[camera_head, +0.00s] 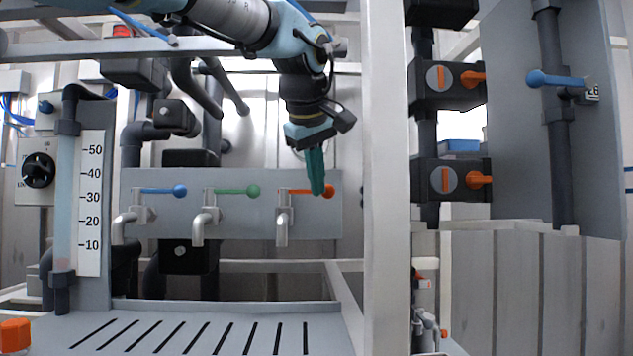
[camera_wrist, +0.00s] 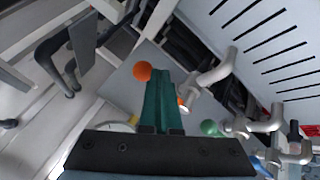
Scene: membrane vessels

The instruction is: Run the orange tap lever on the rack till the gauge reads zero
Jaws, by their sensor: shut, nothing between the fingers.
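The orange tap lever (camera_head: 296,191) is the rightmost of three levers on the grey rack panel (camera_head: 230,232). It lies level, its round knob (camera_head: 329,191) pointing right, above a metal spout (camera_head: 282,226). My gripper (camera_head: 317,191) points down with its green fingers shut and empty, crossing the view of the lever just left of the knob. In the wrist view the fingers (camera_wrist: 164,78) cover the lever's middle, with the orange knob (camera_wrist: 142,71) beside their tips; I cannot tell whether they touch. The gauge (camera_head: 90,203) is a clear tube beside a 10-to-50 scale; its level is unclear.
A blue lever (camera_head: 162,191) and a green lever (camera_head: 234,191) sit left of the orange one. A white post (camera_head: 386,180) stands close on the right. A slotted tray (camera_head: 325,320) lies below the spouts. Valves with orange handles (camera_head: 471,79) are beyond the post.

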